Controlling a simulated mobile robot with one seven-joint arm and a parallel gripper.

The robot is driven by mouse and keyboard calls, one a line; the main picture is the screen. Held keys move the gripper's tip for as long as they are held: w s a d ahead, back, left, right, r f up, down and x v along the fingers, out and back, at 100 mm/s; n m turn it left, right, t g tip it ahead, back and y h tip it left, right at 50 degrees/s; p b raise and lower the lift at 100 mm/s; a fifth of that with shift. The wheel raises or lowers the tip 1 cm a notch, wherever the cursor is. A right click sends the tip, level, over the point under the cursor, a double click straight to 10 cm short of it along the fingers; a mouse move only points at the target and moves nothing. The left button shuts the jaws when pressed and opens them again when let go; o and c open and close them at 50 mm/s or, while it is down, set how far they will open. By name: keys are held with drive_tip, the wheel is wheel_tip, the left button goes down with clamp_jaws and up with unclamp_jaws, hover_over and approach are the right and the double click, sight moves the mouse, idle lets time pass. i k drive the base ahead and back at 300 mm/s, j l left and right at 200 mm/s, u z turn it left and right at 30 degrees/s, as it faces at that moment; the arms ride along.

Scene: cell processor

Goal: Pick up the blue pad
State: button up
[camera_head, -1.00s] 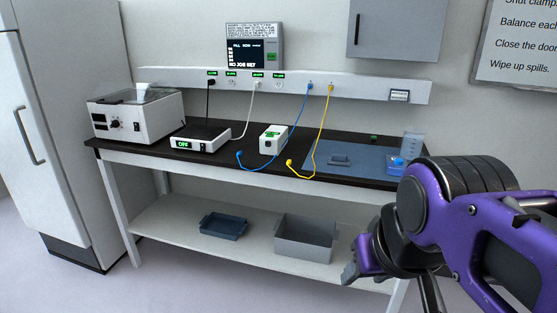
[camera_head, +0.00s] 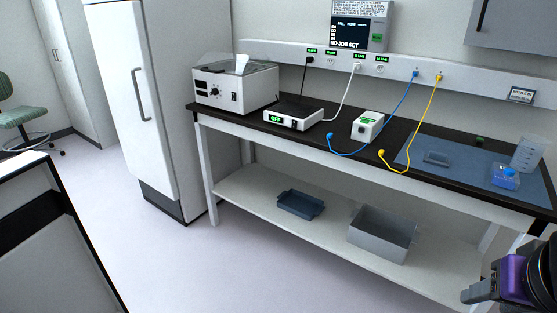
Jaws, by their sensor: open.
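A flat blue pad (camera_head: 466,172) lies on the right part of the dark bench top. A small blue-grey tray-like piece (camera_head: 437,158) rests on its left part. A clear container (camera_head: 527,154) and a blue-capped item (camera_head: 506,175) stand at its right side. My gripper (camera_head: 474,292) is at the lower right corner, below and in front of the bench top, well apart from the pad. It is open and I see nothing in it; it is partly cut off by the frame edge.
The bench (camera_head: 335,157) also carries a centrifuge-like box (camera_head: 236,88), a flat device reading OFF (camera_head: 292,113) and a white box (camera_head: 367,126). Blue and yellow cables hang across its front. Two bins sit on the lower shelf (camera_head: 330,226). The floor in front is clear.

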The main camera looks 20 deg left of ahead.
sight(433, 158)
drive_tip(key=u, duration=3.45)
drive_tip(key=z, duration=3.5)
drive_tip(key=i+j, duration=0.1)
drive_tip(key=i, duration=0.6)
drive_tip(key=j+u, duration=0.05)
